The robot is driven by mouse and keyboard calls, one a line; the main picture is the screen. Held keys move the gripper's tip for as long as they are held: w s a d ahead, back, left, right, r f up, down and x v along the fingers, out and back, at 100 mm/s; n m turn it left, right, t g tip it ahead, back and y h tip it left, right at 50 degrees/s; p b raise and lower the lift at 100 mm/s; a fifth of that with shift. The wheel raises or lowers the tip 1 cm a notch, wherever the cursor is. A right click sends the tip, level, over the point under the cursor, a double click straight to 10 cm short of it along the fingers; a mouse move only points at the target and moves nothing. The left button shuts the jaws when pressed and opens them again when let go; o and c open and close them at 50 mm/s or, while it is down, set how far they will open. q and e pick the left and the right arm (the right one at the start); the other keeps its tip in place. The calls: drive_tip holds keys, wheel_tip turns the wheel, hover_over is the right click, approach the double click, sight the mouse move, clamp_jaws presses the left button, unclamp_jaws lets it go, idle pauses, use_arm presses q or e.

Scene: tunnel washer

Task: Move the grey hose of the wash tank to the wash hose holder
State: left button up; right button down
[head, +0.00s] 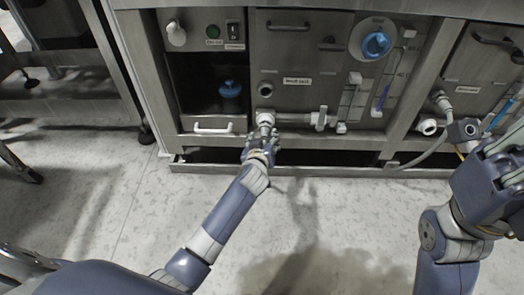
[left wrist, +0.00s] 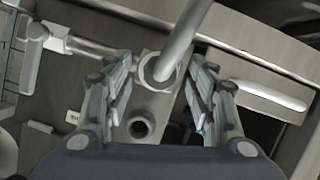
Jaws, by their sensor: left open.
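The wash tank panel (head: 340,75) carries a "Wash tank" label. A grey hose (left wrist: 183,38) leaves a round white fitting (head: 264,117) low on the panel; this fitting also shows in the left wrist view (left wrist: 154,76). My left gripper (head: 262,138) is open in front of the fitting. In the left wrist view its fingers (left wrist: 158,95) stand on either side of the hose base, with gaps visible. A round open port (head: 267,90) sits just above the fitting; I cannot tell whether it is the holder. My right gripper (head: 505,155) is at the right edge, partly cut off.
A white pipe with a valve (head: 320,119) runs right from the fitting. Another grey hose (head: 432,148) hangs from the neighbouring unit. The tiled floor (head: 330,215) in front is clear.

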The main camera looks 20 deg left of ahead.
use_arm(q)
drive_tip(key=shift+b+x, duration=0.3)
drive_tip(key=shift+x, duration=0.75)
clamp_jaws()
drive_tip(key=shift+s, duration=0.15)
drive_tip(key=shift+s+d+p, duration=0.2)
drive_tip(key=shift+s+p, duration=0.1)
drive_tip(key=shift+s, duration=0.4)
drive_tip(key=shift+s+d+p, duration=0.25)
drive_tip(key=shift+s, duration=0.5)
drive_tip(key=shift+s+d+p, duration=0.2)
drive_tip(key=shift+s+p, duration=0.1)
drive_tip(key=shift+s, duration=0.4)
drive_tip(key=shift+s, duration=0.1)
